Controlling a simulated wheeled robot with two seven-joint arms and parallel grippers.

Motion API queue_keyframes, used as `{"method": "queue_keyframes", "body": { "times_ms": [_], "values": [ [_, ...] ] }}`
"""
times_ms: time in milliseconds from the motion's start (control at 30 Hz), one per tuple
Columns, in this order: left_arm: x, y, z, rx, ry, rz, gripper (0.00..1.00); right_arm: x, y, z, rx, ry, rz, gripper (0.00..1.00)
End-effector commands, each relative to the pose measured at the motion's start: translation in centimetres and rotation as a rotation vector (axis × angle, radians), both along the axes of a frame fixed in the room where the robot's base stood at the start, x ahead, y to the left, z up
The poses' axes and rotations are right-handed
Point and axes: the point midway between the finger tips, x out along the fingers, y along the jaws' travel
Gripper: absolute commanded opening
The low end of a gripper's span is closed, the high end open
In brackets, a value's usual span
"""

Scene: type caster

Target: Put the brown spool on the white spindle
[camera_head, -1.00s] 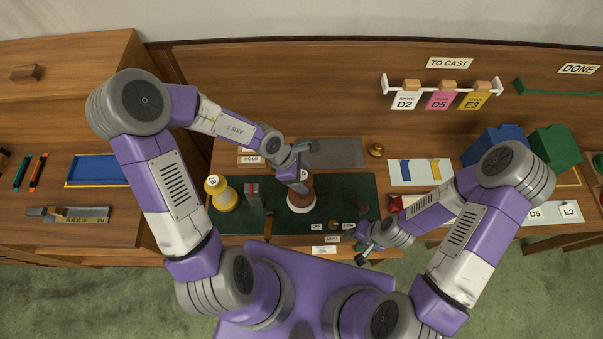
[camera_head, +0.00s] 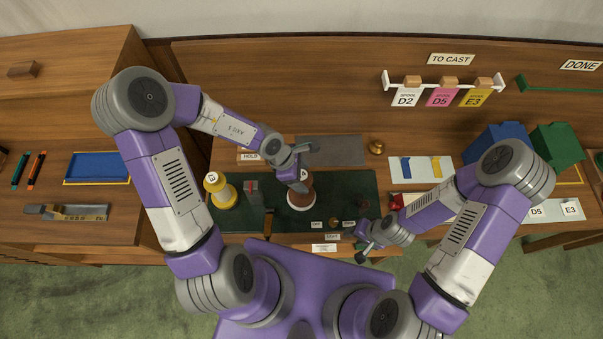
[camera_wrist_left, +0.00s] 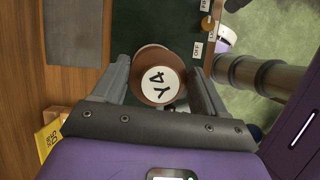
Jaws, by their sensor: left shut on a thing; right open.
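The brown spool (camera_head: 302,185) is upright at the middle of the dark green mat (camera_head: 350,185). A white round rim shows at its foot. I cannot tell whether that is the white spindle's base or part of the spool. In the left wrist view the brown spool (camera_wrist_left: 144,58) shows its round white top label, reading Y4, between the fingers. My left gripper (camera_head: 299,182) is shut on the spool from above; its fingers (camera_wrist_left: 160,80) flank it. The spindle's shaft is hidden. My right gripper (camera_head: 363,254) is open and empty near the front edge.
A grey pad (camera_head: 335,149) lies behind. Small labels and knobs (camera_head: 333,224) are at front right. Blue (camera_head: 490,146) and green (camera_head: 556,146) boxes stand at right.

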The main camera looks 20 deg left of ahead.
Motion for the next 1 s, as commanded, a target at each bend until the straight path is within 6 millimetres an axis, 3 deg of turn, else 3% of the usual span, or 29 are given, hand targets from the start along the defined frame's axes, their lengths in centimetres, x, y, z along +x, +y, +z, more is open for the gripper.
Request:
{"method": "queue_keyframes", "body": {
  "times_ms": [367,400,533,767,1000],
  "values": [
    [0.0,0.0,-0.8,0.000,0.000,-0.001,0.21,0.0,0.0,-0.4,0.000,0.000,0.000,0.43],
    [0.0,0.0,-0.7,0.000,0.000,-0.001,0.79,0.0,0.0,-0.3,0.000,0.000,0.000,0.43],
    [0.0,0.0,-0.7,0.000,0.000,-0.001,0.99,0.0,0.0,-0.3,0.000,0.000,0.000,0.43],
    [0.0,0.0,-0.7,0.001,0.001,0.000,1.00,0.0,0.0,-0.3,0.000,0.000,0.000,0.43],
    [0.0,0.0,0.7,0.001,0.001,-0.001,1.00,0.0,0.0,1.6,0.000,0.000,0.000,0.43]
  ]
}}
